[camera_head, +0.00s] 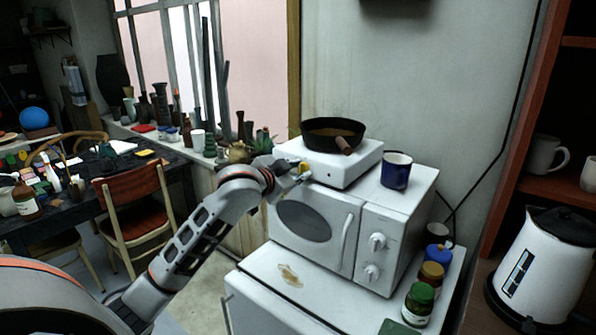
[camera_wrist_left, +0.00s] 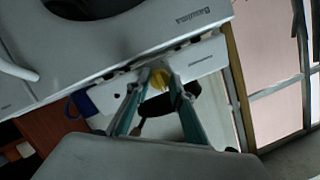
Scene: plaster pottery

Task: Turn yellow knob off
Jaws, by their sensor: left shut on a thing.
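The yellow knob (camera_head: 304,167) is on the front of a white hot plate (camera_head: 350,166), which stands on a white microwave (camera_head: 315,228). My left gripper (camera_head: 296,172) reaches the knob from the left. In the left wrist view, the knob (camera_wrist_left: 159,79) sits between the two fingertips of my left gripper (camera_wrist_left: 155,78), which are shut on it. The fingers partly hide the knob. A black pan (camera_head: 333,131) rests on the hot plate. My right gripper is not in view.
A dark blue mug (camera_head: 396,171) stands on the microwave, right of the hot plate. Several jars, one with a green lid (camera_head: 419,301), stand at the microwave's lower right. A white kettle (camera_head: 545,265) is at the far right. A red-backed chair (camera_head: 133,203) stands at the left.

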